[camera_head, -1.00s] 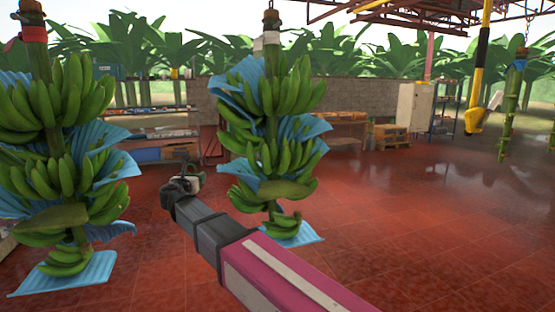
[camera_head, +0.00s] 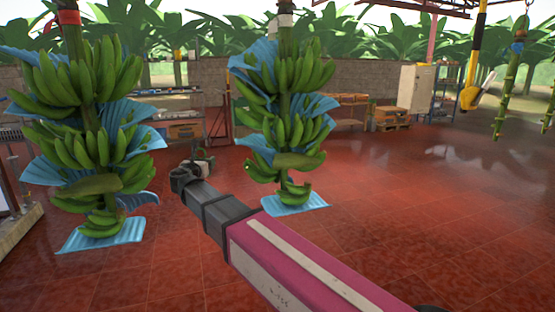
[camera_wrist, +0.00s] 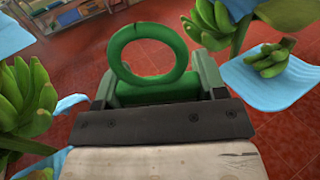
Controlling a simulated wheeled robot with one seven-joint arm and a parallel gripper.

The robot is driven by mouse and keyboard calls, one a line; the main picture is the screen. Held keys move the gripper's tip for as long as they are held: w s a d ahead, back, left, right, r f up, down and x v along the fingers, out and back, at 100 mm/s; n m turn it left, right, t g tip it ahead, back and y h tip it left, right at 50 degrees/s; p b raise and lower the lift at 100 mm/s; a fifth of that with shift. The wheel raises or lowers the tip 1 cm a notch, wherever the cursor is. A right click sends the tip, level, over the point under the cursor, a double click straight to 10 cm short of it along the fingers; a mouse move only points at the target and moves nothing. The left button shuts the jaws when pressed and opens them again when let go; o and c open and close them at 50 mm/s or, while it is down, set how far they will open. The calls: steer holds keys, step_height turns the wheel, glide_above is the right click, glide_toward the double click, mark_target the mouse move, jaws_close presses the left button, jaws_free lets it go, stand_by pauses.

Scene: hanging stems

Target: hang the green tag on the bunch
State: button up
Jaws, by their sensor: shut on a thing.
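The green tag (camera_wrist: 184,45) has a round ring that stands up in the wrist view. My gripper (camera_wrist: 158,88) is shut on the tag's lower part. In the head view my gripper (camera_head: 184,178) is low, between two hanging green banana bunches; the tag cannot be made out clearly there. The left bunch (camera_head: 92,150) has a red band at its top. The middle bunch (camera_head: 290,130) has a whitish band on its stem. Both have blue sheets between their hands of fruit. In the wrist view, fruit shows on both sides of the tag, apart from it.
A bare stem (camera_head: 508,90) hangs at the far right beside a yellow post (camera_head: 478,60). Shelves (camera_head: 175,115), pallets (camera_head: 390,118) and a pale cabinet (camera_head: 415,88) stand along the back. The red floor (camera_head: 420,200) on the right is clear.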

steer(key=d+f+m+g+h, duration=0.1)
steer(key=d+f+m+h, duration=0.2)
steer(key=d, duration=0.8)
steer(key=d+f+m+g+h, duration=0.15)
steer(key=d+f, duration=0.45)
steer(key=d, duration=0.6)
steer(key=s+d+f+m+g+h, duration=0.1)
steer(key=s+d+f+h, duration=0.1)
steer(key=d, duration=0.6)
steer(key=s+d+f+m+g+h, duration=0.2)
steer(key=s+d+f, duration=0.1)
steer(key=d, duration=0.5)
steer(key=s+d+f+m+g+h, duration=0.1)
steer(key=s+d+f+h, duration=0.1)
steer(key=d, duration=0.6)
steer(key=shift+s+d+f+h, duration=0.15)
steer(key=shift+s+f+h, duration=0.1)
steer(key=shift+h, duration=0.3)
